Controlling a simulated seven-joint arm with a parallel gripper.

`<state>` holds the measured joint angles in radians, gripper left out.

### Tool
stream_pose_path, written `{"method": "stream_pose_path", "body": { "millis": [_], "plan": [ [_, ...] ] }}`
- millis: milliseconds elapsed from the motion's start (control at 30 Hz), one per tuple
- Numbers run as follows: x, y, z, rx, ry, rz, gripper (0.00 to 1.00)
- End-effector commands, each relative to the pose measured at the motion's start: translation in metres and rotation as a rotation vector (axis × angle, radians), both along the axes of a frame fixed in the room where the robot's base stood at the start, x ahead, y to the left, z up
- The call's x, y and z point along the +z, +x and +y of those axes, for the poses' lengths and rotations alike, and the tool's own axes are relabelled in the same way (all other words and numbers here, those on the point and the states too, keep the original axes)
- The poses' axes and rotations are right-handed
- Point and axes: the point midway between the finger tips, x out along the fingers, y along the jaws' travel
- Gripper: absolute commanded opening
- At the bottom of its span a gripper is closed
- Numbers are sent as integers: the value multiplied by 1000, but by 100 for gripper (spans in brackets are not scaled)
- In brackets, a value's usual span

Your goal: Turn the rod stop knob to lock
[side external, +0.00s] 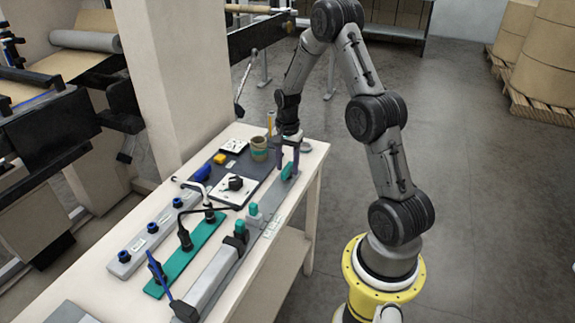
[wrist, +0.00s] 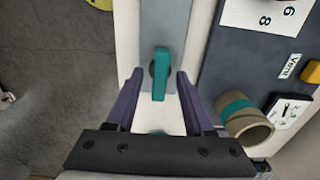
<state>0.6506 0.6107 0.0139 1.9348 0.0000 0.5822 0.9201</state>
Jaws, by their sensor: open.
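A teal bar-shaped knob (wrist: 161,78) sits on a round dark base at the end of a grey rail (wrist: 166,25) in the wrist view. Its bar points roughly along the rail. My gripper (wrist: 160,76) is open, with one purple finger on each side of the knob and a gap on both sides. In the side view my gripper (side external: 288,160) is low over the far end of the rail, at a teal part (side external: 287,172). No lock mark is readable by the knob.
More teal pieces (side external: 253,209) stand along the rail. A dark panel (wrist: 235,70) with a dial card lies beside it, and a brown roll with a teal band (wrist: 243,116) is close to my right finger. A green plate (side external: 190,252) with black posts is nearer the camera.

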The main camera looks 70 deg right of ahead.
Motion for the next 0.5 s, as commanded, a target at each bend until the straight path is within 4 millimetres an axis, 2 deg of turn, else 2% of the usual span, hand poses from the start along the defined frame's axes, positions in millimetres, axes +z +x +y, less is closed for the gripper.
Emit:
{"method": "stream_pose_path", "body": {
  "millis": [300,500],
  "plan": [
    [-2,0,0,0,0,0,51],
    [-2,0,0,0,0,0,15]
  ]
}}
